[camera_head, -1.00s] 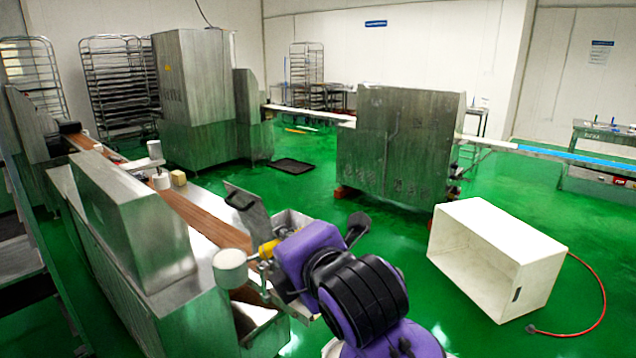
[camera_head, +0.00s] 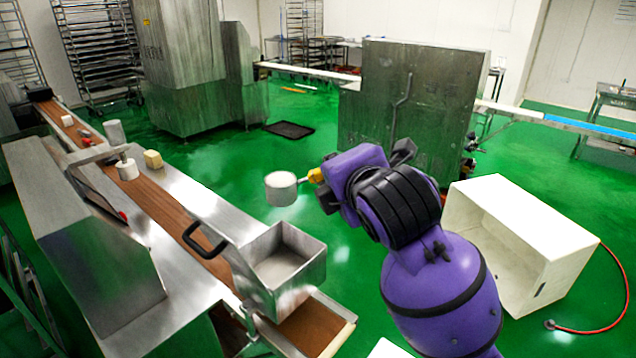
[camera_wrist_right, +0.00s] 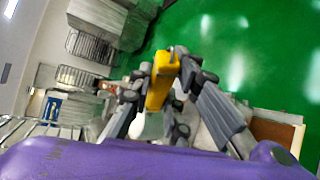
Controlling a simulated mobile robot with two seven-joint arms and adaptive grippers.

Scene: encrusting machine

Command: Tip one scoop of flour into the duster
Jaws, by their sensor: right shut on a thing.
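My right gripper (camera_head: 322,182) is shut on the yellow handle of the scoop, a pale round cup (camera_head: 281,189). The scoop is held upright in the air, left of the gripper, with a whitish top; I cannot tell how full it is. In the right wrist view the yellow handle (camera_wrist_right: 158,88) sits between the fingers. The duster appears to be the open steel box (camera_head: 290,262) at the end of the conveyor machine, with a pale grey inside. In the picture, the scoop is above the box and apart from it. My left gripper is not in view.
A black handle (camera_head: 204,238) stands beside the steel box. A large white crate (camera_head: 560,245) lies on the green floor at right.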

